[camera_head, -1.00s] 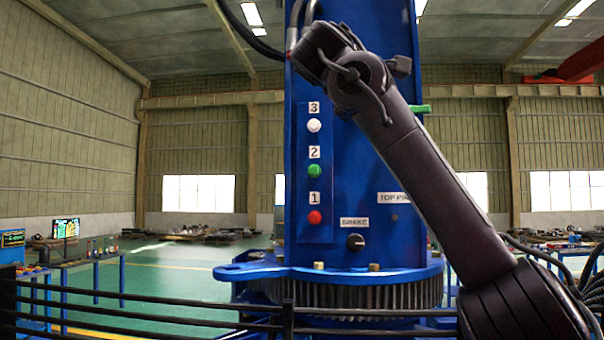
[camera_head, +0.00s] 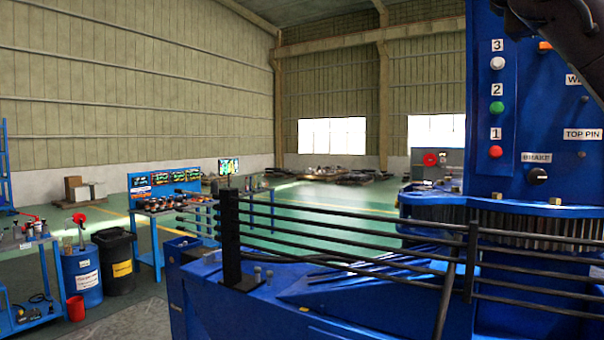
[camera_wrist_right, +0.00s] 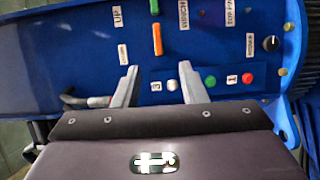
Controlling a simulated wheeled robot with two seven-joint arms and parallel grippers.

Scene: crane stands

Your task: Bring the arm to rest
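My right arm shows only as a dark link in the top right corner of the head view. My right gripper (camera_wrist_right: 158,66) is in the right wrist view with its two fingers apart and nothing held. It is in front of the blue crane panel (camera_head: 518,110), which carries a white button (camera_head: 497,63), a green button (camera_head: 497,107) and a red button (camera_head: 495,152). In the wrist view the white button (camera_wrist_right: 172,85) appears between the fingers; I cannot tell the distance to the panel. My left gripper is not in view.
Black railings (camera_head: 345,222) cross in front of the blue crane base. A brake knob (camera_head: 537,176) sits low on the panel, and an orange lever (camera_wrist_right: 157,40) shows in the wrist view. Blue workbenches (camera_head: 170,205), a blue drum (camera_head: 81,272) and a black bin (camera_head: 117,262) stand left.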

